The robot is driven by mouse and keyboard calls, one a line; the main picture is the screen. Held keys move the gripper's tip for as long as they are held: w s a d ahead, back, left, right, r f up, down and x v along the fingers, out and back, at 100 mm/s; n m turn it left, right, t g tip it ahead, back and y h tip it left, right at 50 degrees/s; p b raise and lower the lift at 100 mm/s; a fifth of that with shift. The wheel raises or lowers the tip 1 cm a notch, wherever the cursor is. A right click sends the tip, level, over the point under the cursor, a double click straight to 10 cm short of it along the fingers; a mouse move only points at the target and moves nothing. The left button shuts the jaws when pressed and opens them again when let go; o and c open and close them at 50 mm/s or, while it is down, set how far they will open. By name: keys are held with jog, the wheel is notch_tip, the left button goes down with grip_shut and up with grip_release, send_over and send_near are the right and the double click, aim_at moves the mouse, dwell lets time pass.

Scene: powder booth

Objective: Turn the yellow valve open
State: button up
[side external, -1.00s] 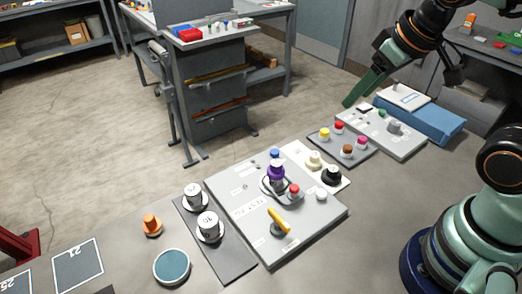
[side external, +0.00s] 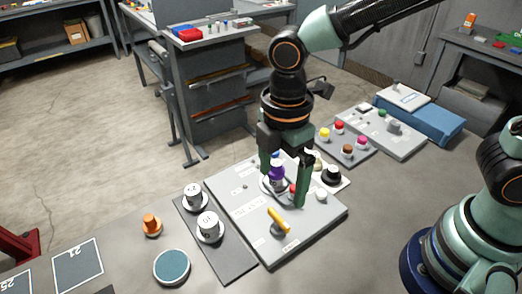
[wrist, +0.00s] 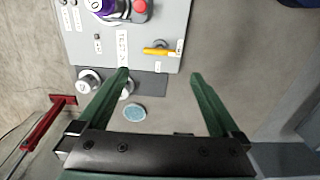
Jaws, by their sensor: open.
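The yellow valve (side external: 278,221) is a short lever handle on the near part of a light grey panel (side external: 232,193). In the wrist view my gripper (wrist: 160,75) shows both fingers wide apart. A purple knob (side external: 276,173) and a red button (side external: 293,189) are close to the fingers; whether they touch is unclear.
Two white dials (side external: 207,227) stand on a dark strip left of the panel. An orange knob (side external: 151,225) and a round teal disc (side external: 171,267) lie further left. A black knob (side external: 331,174) and a board of coloured buttons (side external: 348,149) are behind right.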

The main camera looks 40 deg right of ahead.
aim_at(279, 217)
notch_tip(279, 217, down, 10)
jog(key=shift+f, duration=0.2)
dwell(0.3)
jog(key=c, duration=1.2)
jog(key=shift+o, duration=0.2)
